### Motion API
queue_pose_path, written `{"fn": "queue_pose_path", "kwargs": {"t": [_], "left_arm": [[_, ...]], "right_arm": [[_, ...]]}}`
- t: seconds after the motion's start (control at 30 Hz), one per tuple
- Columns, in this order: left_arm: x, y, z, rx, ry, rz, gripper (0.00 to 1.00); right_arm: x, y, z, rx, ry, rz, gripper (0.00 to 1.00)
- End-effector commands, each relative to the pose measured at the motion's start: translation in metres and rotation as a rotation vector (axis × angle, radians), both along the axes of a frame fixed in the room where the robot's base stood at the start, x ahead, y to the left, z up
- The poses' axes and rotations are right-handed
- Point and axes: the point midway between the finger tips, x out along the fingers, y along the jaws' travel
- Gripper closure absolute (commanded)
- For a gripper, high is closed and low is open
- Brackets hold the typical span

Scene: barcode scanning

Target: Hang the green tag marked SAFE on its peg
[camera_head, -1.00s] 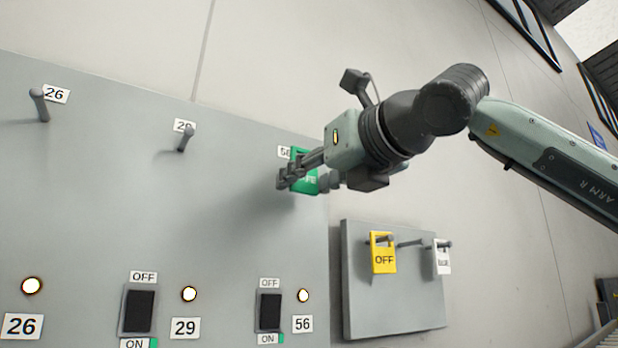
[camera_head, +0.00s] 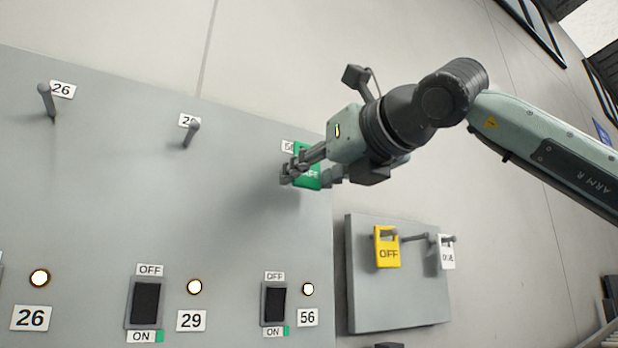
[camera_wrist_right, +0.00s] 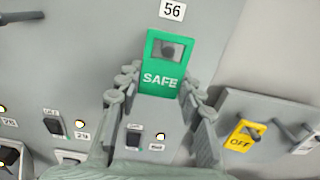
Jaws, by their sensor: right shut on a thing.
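The green SAFE tag (camera_wrist_right: 163,80) is upright between the fingers of my right gripper (camera_wrist_right: 163,88) in the right wrist view. In the head view the tag (camera_head: 308,176) is partly hidden by my right gripper (camera_head: 305,174), which is shut on it. The tag is at the panel's right edge, just under the label 56 (camera_wrist_right: 172,9). A dark round peg end (camera_wrist_right: 172,51) shows in the tag's top opening. I cannot tell how far the tag is along the peg. My left gripper is not in view.
The large grey panel (camera_head: 100,200) has bare pegs at 26 (camera_head: 46,100) and 29 (camera_head: 191,133), with switches and lit lamps below. A smaller board (camera_head: 400,300) to the right holds a yellow OFF tag (camera_head: 387,248) and a white tag (camera_head: 447,252) on pegs.

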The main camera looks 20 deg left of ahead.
Motion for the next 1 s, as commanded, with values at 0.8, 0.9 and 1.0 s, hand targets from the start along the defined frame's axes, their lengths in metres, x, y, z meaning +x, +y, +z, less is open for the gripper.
{"fn": "queue_pose_path", "kwargs": {"t": [0.8, 0.9, 1.0], "left_arm": [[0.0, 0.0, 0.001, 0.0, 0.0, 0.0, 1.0], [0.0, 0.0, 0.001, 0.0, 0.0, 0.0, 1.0], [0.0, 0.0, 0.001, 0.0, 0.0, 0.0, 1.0]], "right_arm": [[0.006, 0.008, 0.0, -0.001, 0.001, 0.0, 0.93], [0.007, 0.01, 0.0, -0.001, 0.001, 0.0, 0.93], [0.009, 0.011, 0.0, -0.001, 0.001, 0.0, 0.93]]}}
